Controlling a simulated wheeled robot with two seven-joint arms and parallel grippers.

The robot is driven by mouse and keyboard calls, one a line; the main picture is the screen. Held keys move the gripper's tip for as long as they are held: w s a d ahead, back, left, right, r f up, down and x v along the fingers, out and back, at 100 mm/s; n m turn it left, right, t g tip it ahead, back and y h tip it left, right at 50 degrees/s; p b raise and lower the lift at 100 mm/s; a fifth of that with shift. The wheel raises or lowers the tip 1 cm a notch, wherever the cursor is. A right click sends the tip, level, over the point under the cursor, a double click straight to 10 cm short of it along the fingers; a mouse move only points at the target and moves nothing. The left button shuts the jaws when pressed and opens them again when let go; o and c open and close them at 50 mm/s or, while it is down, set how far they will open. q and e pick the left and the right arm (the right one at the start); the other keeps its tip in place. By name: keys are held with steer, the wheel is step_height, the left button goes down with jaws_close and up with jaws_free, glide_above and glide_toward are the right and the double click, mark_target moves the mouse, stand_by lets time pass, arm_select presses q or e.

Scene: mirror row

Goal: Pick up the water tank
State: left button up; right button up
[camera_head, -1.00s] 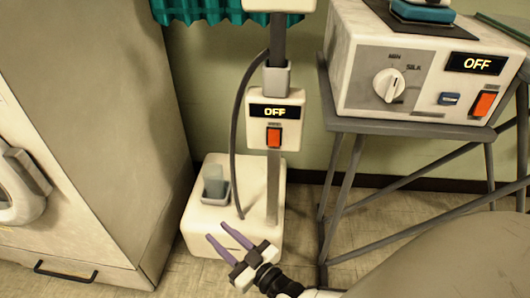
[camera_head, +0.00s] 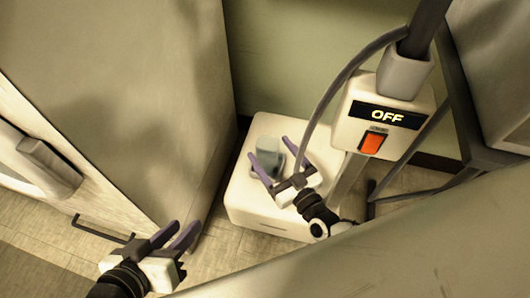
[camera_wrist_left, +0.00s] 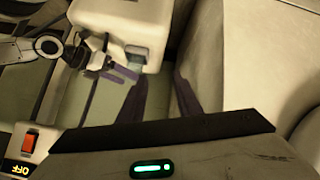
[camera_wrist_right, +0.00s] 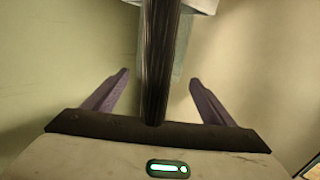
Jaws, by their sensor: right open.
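The water tank (camera_head: 283,153) is a translucent grey-green block standing in its holder on the white steamer base (camera_head: 245,205). It also shows in the right wrist view (camera_wrist_right: 181,65), partly hidden by a dark hose. My right gripper (camera_head: 279,139) is open, its purple fingers at the tank in the head view, one on either side. In the right wrist view the tank appears beyond and between the fingertips (camera_wrist_right: 160,77); I cannot tell whether they touch it. My left gripper (camera_head: 186,228) is open and empty, low beside the cabinet, away from the tank.
A large cabinet (camera_head: 120,90) stands left of the base. The grey hose (camera_head: 325,100) curves down close to my right gripper. The steamer pole carries a control box (camera_head: 372,122) reading OFF with an orange switch. A metal stand (camera_head: 468,100) is at the right.

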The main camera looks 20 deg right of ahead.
mark_target(262, 137)
steer(key=w+b, duration=0.1)
steer(key=w, duration=0.1)
steer(key=w+b, duration=0.1)
steer(key=w, duration=0.1)
steer(key=w+a+b, duration=0.1)
steer(key=w, duration=0.1)
steer(key=shift+w+f, duration=0.3)
steer(key=shift+f, duration=0.1)
steer(key=shift+w+r+b, duration=0.1)
steer(key=shift+w+b, duration=0.2)
steer(key=shift+w, duration=0.05)
arm_select(q)
steer(key=d+r, duration=0.1)
steer(key=r+t+h, duration=0.1)
steer(key=shift+d+r+h, duration=0.3)
steer(key=shift+d+r, duration=0.1)
steer(key=shift+w, duration=0.1)
arm_select(e)
steer(key=c, duration=1.5)
